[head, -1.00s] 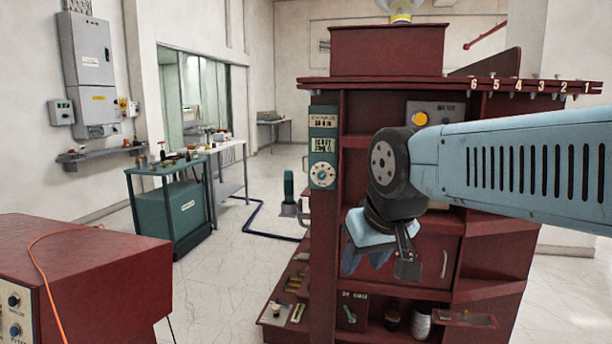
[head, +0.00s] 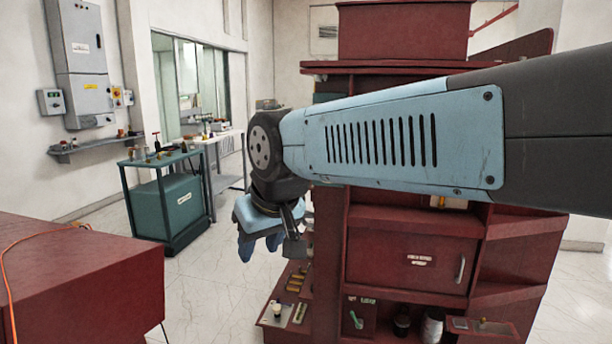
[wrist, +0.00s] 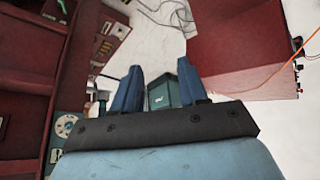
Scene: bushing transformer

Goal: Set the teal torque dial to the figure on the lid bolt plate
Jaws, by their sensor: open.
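My gripper (head: 266,244) hangs left of the red transformer cabinet, fingers downward, in the head view. In the wrist view its two blue fingers (wrist: 160,72) stand apart with nothing held between them. A teal panel with a pale round dial (wrist: 65,125) shows left of my fingers in the wrist view, apart from them. The dial's setting is too small to read. In the head view my arm hides the dial and most of its panel. I cannot make out the lid bolt plate or its figure in either current view.
The red transformer cabinet (head: 410,225) fills the right, with small parts on its lower shelf (head: 285,312). A red box (head: 80,285) with an orange cable stands at left. A teal bench (head: 178,200) stands further back. Pale floor lies between them.

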